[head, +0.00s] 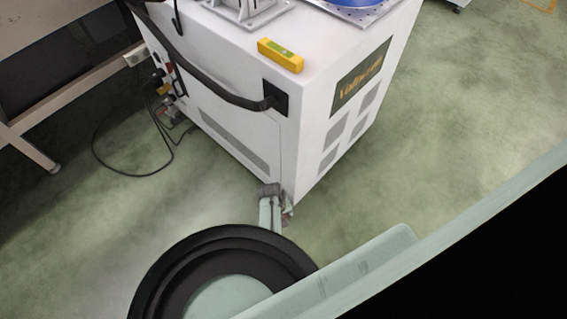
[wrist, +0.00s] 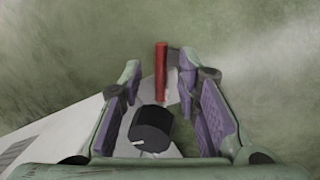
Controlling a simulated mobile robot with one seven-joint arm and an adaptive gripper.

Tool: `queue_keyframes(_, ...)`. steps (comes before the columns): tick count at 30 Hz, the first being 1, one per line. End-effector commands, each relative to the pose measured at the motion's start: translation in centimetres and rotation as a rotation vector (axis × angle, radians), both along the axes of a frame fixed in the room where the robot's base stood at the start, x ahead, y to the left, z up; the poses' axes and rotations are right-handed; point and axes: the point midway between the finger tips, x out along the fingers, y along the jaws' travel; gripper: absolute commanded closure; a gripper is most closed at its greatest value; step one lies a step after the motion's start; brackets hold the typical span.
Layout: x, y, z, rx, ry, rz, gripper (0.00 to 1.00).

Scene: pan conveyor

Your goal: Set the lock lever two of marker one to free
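A red bar (wrist: 161,72), which looks like the lock lever, stands out from a white piece on the cabinet's edge in the wrist view. A black round part (wrist: 152,128) with a white mark lies nearer the camera. My gripper (wrist: 161,66) is open, with its purple-padded fingers on either side of the red bar and the black part, a gap showing on both sides. In the head view, small teal and grey parts, which seem to be my gripper (head: 272,205), are low by the cabinet's near corner. The lever cannot be made out there, and I see no marker label.
The white cabinet (head: 243,125) has a black handle hose (head: 222,97) and a yellow level (head: 281,55) on top. A cable (head: 130,174) loops on the floor at left, near a table leg (head: 35,155). Green floor is clear to the right.

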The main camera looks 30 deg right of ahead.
Motion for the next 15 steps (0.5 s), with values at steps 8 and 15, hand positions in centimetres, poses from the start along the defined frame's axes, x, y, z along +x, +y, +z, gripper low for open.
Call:
queue_keyframes(8,0.1,0.5,2.6,0.000,-0.002,0.000,0.70)
queue_keyframes(15,0.3,1.5,7.4,-0.002,-0.004,0.002,0.70)
